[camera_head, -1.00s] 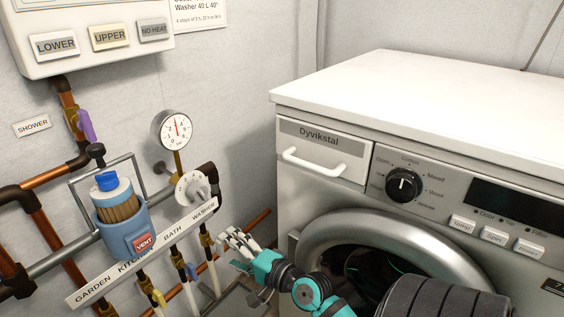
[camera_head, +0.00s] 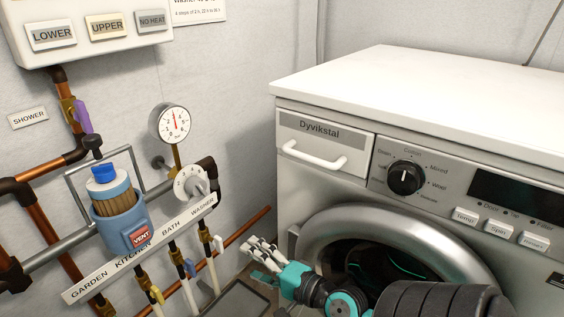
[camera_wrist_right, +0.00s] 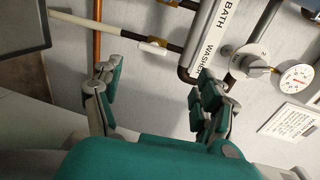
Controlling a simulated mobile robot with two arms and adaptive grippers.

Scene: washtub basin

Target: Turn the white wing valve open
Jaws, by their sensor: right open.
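The white wing valve (camera_head: 218,243) sits on the pipe under the WASHER end of the label strip in the head view. In the right wrist view, the white wing valve (camera_wrist_right: 152,46) is just beyond the fingertips, roughly centred between them. My right gripper (camera_head: 256,258) is to the right of the valve in the head view, with a gap between them. In the right wrist view my right gripper (camera_wrist_right: 156,72) has its two fingers spread wide with nothing between them. My left gripper is not in view.
The washing machine (camera_head: 320,190) stands close on the right, its round door behind my right arm. Blue and yellow valves (camera_head: 155,294) hang on neighbouring pipes. A white dial (camera_head: 188,185) and a pressure gauge (camera_head: 173,123) are above. A dark tray (camera_head: 240,298) lies below.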

